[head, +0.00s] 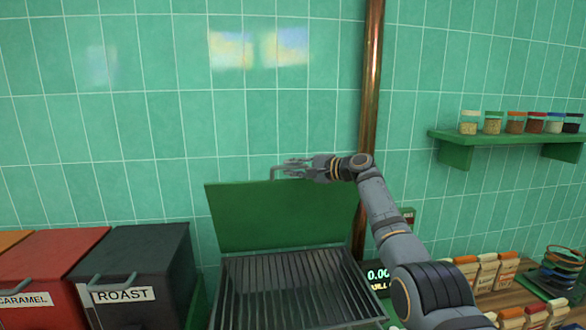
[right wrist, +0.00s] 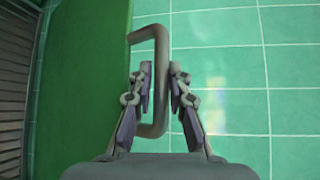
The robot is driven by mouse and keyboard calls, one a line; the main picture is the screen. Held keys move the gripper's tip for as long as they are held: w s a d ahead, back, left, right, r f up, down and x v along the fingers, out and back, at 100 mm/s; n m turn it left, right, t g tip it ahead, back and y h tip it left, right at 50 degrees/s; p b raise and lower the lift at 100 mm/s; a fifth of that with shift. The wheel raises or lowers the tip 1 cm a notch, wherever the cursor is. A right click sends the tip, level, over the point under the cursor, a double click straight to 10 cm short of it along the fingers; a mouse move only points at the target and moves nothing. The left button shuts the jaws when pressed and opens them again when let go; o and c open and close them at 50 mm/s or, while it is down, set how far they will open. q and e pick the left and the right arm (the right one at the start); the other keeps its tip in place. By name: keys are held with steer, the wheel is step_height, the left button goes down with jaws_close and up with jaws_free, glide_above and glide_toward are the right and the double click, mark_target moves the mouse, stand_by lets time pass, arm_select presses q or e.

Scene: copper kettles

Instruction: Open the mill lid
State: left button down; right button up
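The mill's green lid (head: 285,215) stands raised, close to upright, behind the mill's dark slatted top (head: 290,290). In the right wrist view the lid (right wrist: 85,85) is a green panel on the left. A grey bar handle (right wrist: 160,45) sticks out from it; in the head view the handle (head: 273,174) shows at the lid's top edge. My right gripper (head: 290,168) is at this handle. In the right wrist view its two fingers (right wrist: 160,75) lie closely on either side of the bar, shut on it. My left gripper is not in view.
A black ROAST bin (head: 140,270) and a red CARAMEL bin (head: 50,265) stand left of the mill. A copper pipe (head: 371,80) runs up the wall behind it. Right are a display (head: 378,276), several packets (head: 487,272) and a shelf (head: 510,137) with jars.

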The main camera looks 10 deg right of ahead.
steer(key=o, duration=0.3)
steer(key=shift+w+f, duration=0.1)
steer(key=v, duration=1.2)
